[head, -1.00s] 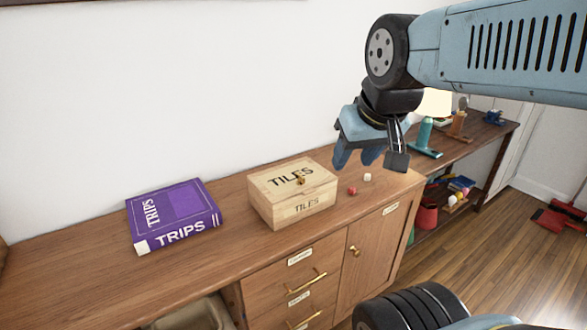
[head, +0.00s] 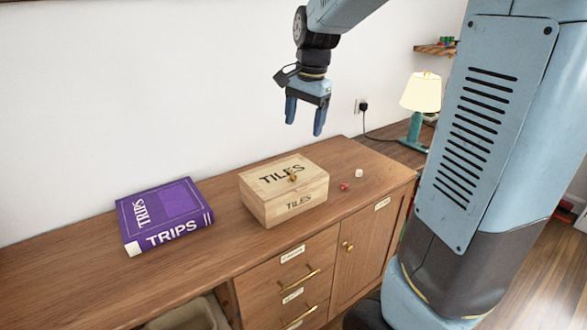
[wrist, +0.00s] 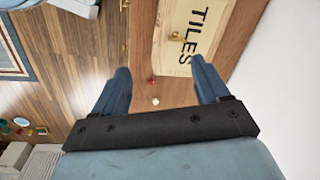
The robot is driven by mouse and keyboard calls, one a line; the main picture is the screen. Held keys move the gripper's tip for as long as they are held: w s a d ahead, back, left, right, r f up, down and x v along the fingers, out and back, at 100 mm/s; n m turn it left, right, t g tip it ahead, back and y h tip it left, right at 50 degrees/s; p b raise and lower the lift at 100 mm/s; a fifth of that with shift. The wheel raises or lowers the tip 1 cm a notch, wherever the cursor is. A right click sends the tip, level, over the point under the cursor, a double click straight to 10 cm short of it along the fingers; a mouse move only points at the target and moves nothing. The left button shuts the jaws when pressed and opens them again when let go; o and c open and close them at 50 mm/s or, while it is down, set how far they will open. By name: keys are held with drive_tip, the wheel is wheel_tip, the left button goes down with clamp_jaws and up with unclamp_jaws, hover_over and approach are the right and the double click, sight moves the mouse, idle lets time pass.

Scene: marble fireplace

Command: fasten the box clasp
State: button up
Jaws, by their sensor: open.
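A pale wooden box (head: 262,209) marked TILES sits on the wooden sideboard with its lid down. A small brass clasp (head: 292,176) shows at the front edge of the lid; its exact position is too small to tell. In the wrist view the box (wrist: 183,60) is at the upper right, beyond the fingers.
A purple book (head: 165,215) marked TRIPS lies left of the box. A lit lamp (head: 420,95) stands farther right. The sideboard top (head: 75,265) is clear in front of the book.

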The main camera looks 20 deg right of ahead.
sight(292, 176)
drive_tip(key=w+a+f+m+g, duration=0.1)
drive_tip(key=w+f+m, duration=0.35)
drive_tip(key=w, duration=0.35)
drive_tip(key=shift+n+h, duration=0.25)
drive_tip(key=shift+h, duration=0.15)
wheel_tip(292, 176, down, 14)
drive_tip(key=shift+r, duration=0.1)
drive_tip(key=shift+c, duration=0.2)
